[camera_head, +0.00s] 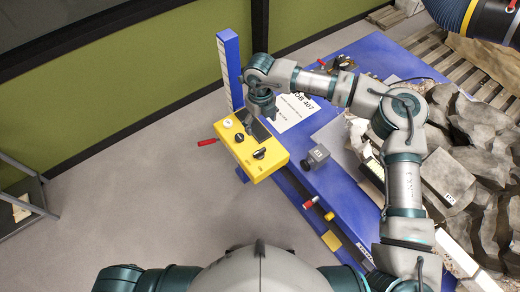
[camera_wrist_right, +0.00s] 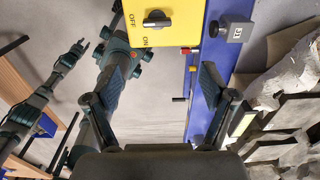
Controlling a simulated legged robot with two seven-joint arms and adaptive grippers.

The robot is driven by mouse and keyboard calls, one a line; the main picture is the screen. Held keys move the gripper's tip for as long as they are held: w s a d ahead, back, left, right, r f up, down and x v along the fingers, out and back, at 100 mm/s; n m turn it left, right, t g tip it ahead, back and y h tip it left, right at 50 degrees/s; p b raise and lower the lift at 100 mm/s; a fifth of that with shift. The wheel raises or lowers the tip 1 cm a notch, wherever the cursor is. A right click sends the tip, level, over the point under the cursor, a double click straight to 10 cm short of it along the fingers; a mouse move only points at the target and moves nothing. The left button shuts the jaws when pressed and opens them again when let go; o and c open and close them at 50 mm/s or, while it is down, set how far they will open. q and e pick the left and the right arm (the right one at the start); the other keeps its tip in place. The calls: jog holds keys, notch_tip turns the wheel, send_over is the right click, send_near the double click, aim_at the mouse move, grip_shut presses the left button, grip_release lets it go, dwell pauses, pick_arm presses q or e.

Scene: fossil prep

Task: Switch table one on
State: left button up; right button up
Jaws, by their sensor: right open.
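A yellow control box (camera_head: 258,165) sits at the end of the blue table (camera_head: 345,195). It carries a large dark rotary knob (camera_head: 259,154), a smaller black knob (camera_head: 239,137) and a white round part (camera_head: 228,123). My right gripper (camera_head: 262,108) is above the box's far part. Its fingers (camera_wrist_right: 160,78) are spread and empty in the wrist view.
A red-ended lever (camera_head: 207,142) sticks out left of the box. A blue post (camera_head: 230,65) stands behind it. A grey block (camera_head: 315,156) and rocks (camera_head: 485,125) lie on the right. Open floor (camera_head: 130,190) is on the left.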

aim_at(259, 151)
jog(key=f+p, duration=0.2)
jog(key=f, duration=1.5)
jog(key=shift+a, duration=0.2)
jog(key=c, duration=1.2)
